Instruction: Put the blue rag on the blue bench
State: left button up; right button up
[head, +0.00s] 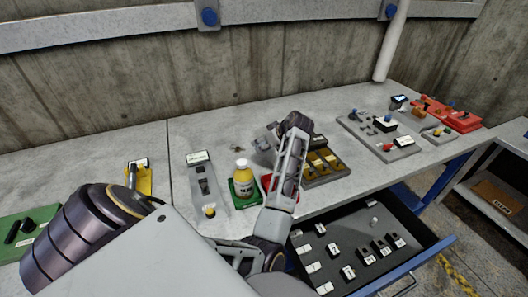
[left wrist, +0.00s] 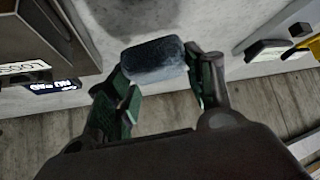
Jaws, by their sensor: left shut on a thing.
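The blue rag (left wrist: 155,59), a dark blue-grey folded block, is between the green-padded fingers of my left gripper (left wrist: 160,78) in the left wrist view. The gripper is shut on it. In the head view my left gripper (head: 280,128) is over the middle of the bench, and I cannot make out the rag clearly there. The bench (head: 218,138) has a grey top and a blue frame. A dark shadow lies on the grey surface beyond the rag in the wrist view; I cannot tell how far apart they are. My right gripper is not in view.
A yellow bottle (head: 242,178) stands on a green tray left of my arm. A grey tool holder (head: 203,180) is further left. Trays of parts (head: 380,140) fill the right side. An open blue drawer (head: 410,222) juts out in front. A concrete wall (head: 150,90) stands behind.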

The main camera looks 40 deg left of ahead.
aim_at(264, 158)
pick_arm(q)
notch_tip(264, 158, down, 4)
jog(key=shift+r, duration=0.1)
jog(key=shift+f, duration=0.45)
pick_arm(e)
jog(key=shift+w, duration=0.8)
pick_arm(q)
jog(key=shift+f, duration=0.15)
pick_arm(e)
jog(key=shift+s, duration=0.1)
